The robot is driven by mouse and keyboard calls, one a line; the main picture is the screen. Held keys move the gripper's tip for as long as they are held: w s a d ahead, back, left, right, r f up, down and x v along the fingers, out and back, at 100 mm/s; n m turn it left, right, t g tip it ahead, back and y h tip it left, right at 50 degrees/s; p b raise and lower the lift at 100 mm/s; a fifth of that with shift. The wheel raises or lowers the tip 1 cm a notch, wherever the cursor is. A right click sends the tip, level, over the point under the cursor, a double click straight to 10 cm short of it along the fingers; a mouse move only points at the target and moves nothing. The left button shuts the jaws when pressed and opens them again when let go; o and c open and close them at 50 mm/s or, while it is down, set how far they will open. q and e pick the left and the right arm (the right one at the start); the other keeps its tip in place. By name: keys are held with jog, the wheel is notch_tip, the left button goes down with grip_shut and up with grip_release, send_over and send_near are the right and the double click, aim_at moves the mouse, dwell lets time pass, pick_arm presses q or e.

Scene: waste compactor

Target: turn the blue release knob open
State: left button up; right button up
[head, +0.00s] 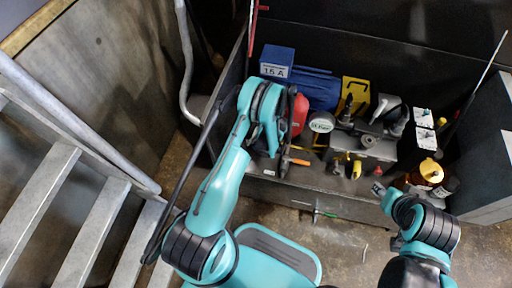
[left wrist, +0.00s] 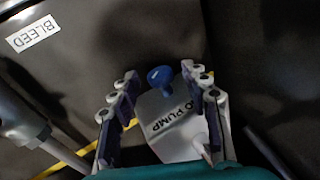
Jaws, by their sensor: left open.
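The blue release knob (left wrist: 160,77) shows in the left wrist view, a round blue head just above a pale block (left wrist: 175,122) with a partly hidden label ending in "PUMP". My left gripper (left wrist: 158,88) is open, with one finger on each side of the knob in the picture. The knob appears near the fingertips; I cannot tell how far beyond them it is. In the head view my left gripper (head: 274,150) reaches down at the left part of the machine bay, and the knob is hidden there. My right gripper (head: 380,190) is near the bay's front right edge; its jaws are unclear.
A dark plate with a "BLEED" label (left wrist: 33,34) and a yellow line (left wrist: 70,160) lie around the knob. The bay holds a blue motor (head: 315,88), a red part (head: 297,108) and a yellow-capped bottle (head: 428,172). Metal stairs (head: 80,225) stand at left.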

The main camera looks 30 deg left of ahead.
pick_arm(q)
jog(key=shift+f, duration=0.2)
jog(key=shift+c, duration=0.4)
grip_shut()
jog(key=shift+w+d+f+y, duration=0.1)
jog(key=shift+d+y, duration=0.1)
jog(key=shift+y, duration=0.6)
jog(key=shift+g+y, duration=0.4)
jog(key=shift+y, duration=0.9)
jog(key=shift+o, duration=0.4)
grip_release()
jog(key=shift+f, duration=0.1)
jog(key=shift+d, duration=0.1)
